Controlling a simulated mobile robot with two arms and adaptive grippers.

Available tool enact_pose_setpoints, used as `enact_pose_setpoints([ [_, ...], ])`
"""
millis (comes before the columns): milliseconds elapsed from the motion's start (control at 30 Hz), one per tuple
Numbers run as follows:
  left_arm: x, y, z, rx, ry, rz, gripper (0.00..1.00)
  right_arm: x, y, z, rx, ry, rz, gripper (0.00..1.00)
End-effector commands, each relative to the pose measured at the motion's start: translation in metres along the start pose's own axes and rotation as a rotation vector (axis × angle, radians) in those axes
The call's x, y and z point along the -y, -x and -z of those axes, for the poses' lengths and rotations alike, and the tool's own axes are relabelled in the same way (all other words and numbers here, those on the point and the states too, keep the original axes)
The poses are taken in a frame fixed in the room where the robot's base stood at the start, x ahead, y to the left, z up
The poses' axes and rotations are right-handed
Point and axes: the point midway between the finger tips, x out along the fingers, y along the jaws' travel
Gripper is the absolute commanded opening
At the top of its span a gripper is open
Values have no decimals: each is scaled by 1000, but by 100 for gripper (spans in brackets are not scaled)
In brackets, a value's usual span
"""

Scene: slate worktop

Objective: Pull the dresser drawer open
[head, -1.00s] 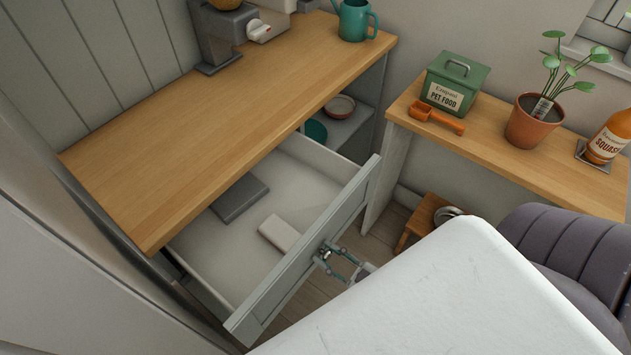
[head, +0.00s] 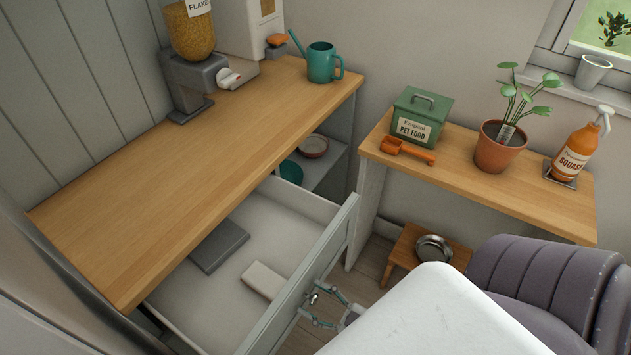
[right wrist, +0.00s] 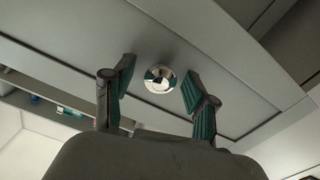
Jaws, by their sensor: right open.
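The dresser drawer (head: 305,285) stands pulled well out from under the wooden worktop, its white inside showing. A dark grey flat item (head: 218,246) and a small white block (head: 263,281) lie in it. My right gripper (head: 312,304) is at the outer face of the drawer front, near the round metal knob (head: 313,297). In the right wrist view the shiny knob (right wrist: 160,79) sits between the two spread fingers (right wrist: 158,88), with a gap on each side. My left gripper is not in view.
The wooden worktop (head: 190,165) carries a dispenser (head: 193,80) and a teal watering can (head: 321,63). A side table (head: 470,185) holds a green pet food tin (head: 418,116), an orange scoop (head: 407,151), a potted plant (head: 498,148) and a spray bottle (head: 576,150). A low stool (head: 407,254) stands below.

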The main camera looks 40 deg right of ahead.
Motion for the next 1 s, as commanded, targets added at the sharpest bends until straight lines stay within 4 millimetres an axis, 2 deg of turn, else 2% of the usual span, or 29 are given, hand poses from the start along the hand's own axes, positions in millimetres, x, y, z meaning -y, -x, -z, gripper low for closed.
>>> enact_pose_setpoints([
  [167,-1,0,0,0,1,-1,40,1,21,-1,5,-1,2,57],
  [400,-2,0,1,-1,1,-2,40,0,73,-1,5,-1,1,57],
  [600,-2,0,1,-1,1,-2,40,0,106,-1,4,-1,1,57],
  [800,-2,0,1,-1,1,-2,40,0,119,0,1,0,1,57],
  [1000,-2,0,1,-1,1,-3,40,0,119,0,0,0,1,57],
])
